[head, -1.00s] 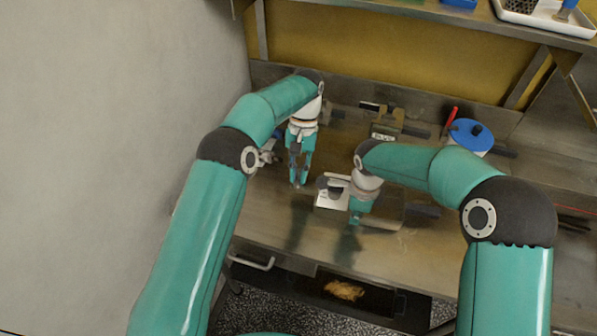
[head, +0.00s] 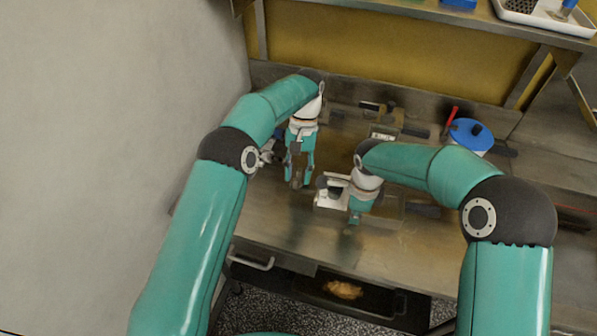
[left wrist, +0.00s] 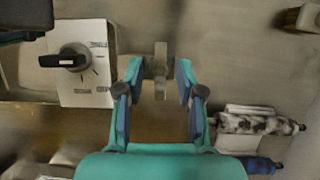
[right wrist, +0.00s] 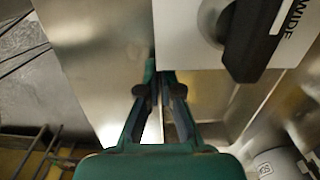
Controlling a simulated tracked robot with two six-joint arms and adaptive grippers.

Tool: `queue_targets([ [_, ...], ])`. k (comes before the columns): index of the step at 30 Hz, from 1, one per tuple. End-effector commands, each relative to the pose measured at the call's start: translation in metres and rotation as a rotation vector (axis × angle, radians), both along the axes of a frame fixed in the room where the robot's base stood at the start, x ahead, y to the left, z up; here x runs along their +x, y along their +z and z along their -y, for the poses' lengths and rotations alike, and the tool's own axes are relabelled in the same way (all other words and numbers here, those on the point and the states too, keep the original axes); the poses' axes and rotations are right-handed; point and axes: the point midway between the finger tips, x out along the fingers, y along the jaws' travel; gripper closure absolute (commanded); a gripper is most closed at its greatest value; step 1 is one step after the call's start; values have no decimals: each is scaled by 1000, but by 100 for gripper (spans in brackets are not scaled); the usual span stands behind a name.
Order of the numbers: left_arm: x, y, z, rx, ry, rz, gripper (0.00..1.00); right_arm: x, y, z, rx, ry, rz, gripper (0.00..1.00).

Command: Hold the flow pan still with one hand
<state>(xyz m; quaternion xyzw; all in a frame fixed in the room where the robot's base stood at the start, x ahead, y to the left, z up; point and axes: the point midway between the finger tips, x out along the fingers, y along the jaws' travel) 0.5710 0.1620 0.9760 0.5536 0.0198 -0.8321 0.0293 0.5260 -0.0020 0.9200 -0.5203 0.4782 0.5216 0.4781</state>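My left gripper (left wrist: 158,85) is open, pointing down over the steel bench. A small upright metal piece (left wrist: 160,70) shows between its fingers in the left wrist view. I cannot tell whether they touch it. My right gripper (right wrist: 158,75) has its fingertips close together, low beside the dial box. A bright metal edge shows near its fingers, but whether they pinch it is unclear. It also shows in the head view (head: 354,222). I cannot tell the flow pan apart surely from the other steel surfaces.
A white box with a black dial (left wrist: 75,61), lettered FINE and MID, stands between the grippers. A blue-lidded container (head: 470,135) stands at the back right. A dark tray with golden bits (head: 343,290) lies below the bench front. A grey wall is at left.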

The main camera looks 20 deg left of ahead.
Motion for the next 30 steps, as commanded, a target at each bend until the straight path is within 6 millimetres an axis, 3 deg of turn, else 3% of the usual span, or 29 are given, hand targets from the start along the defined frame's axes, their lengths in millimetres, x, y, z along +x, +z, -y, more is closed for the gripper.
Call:
queue_targets([
  [5,1,18,1,-1,-1,4,62,0,0,0,0,1,1,100],
  [15,1,78,1,0,-1,2,62,0,0,0,0,1,0,100],
  [21,1,94,0,0,0,0,62,0,0,0,0,1,0,100],
  [30,1,97,0,0,0,-1,62,0,0,0,0,0,0,100],
])
